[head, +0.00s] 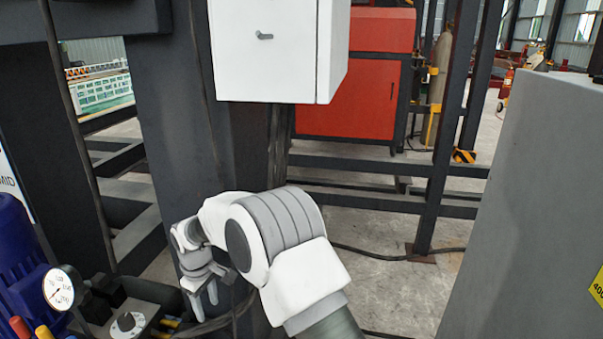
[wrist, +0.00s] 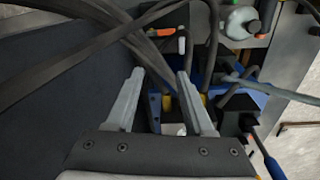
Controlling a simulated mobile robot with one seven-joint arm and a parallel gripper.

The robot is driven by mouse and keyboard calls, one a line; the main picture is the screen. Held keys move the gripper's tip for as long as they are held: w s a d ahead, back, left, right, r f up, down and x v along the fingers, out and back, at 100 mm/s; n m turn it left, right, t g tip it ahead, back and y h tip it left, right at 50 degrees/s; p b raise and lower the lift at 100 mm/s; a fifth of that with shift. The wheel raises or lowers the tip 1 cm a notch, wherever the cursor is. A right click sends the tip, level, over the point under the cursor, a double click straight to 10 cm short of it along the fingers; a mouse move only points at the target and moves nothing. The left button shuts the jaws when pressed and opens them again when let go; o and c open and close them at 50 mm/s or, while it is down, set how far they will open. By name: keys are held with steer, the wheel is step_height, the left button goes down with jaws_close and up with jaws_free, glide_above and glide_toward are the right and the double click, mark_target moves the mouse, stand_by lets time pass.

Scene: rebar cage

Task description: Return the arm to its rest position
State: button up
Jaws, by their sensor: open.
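My white and grey arm (head: 283,240) is bent in the lower middle of the head view. My gripper (head: 205,294) hangs at its left end with the fingers pointing down, in front of a dark steel column and to the right of a dial gauge (head: 62,288). In the wrist view my gripper (wrist: 160,74) has its two grey fingers apart, with nothing held between them. Beyond the fingers are dark cables (wrist: 160,38), a blue part (wrist: 245,97) and small levers, one with an orange tip (wrist: 162,32). I cannot tell how close the fingertips are to these.
A white cabinet (head: 263,50) with a handle hangs above my arm. A dark column (head: 175,120) stands behind the gripper. A control knob (head: 127,322) and a blue motor-like body (head: 22,260) are at lower left. A large grey panel (head: 530,210) bounds the right. Concrete floor shows between.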

steer(key=s+d+r+m+t, duration=0.1)
steer(key=s+d+r+m, duration=0.15)
steer(key=d+r, duration=0.85)
steer(key=s+d+r+m+t, duration=0.1)
steer(key=s+d+r+m, duration=0.15)
steer(key=d+r, duration=0.8)
steer(key=s+d+r+m+t, duration=0.15)
steer(key=s+d+m, duration=0.25)
steer(key=s+d, duration=0.5)
steer(key=s+d+r+m+t, duration=0.1)
steer(key=s+d+r+m, duration=0.25)
steer(key=s+d, duration=0.55)
step_height(320, 180, up, 20)
steer(key=s+a+p, duration=0.2)
steer(key=p, duration=1.8)
steer(key=shift+s+m+p, duration=0.25)
steer(key=shift+m+p, duration=0.05)
steer(key=shift+m, duration=0.15)
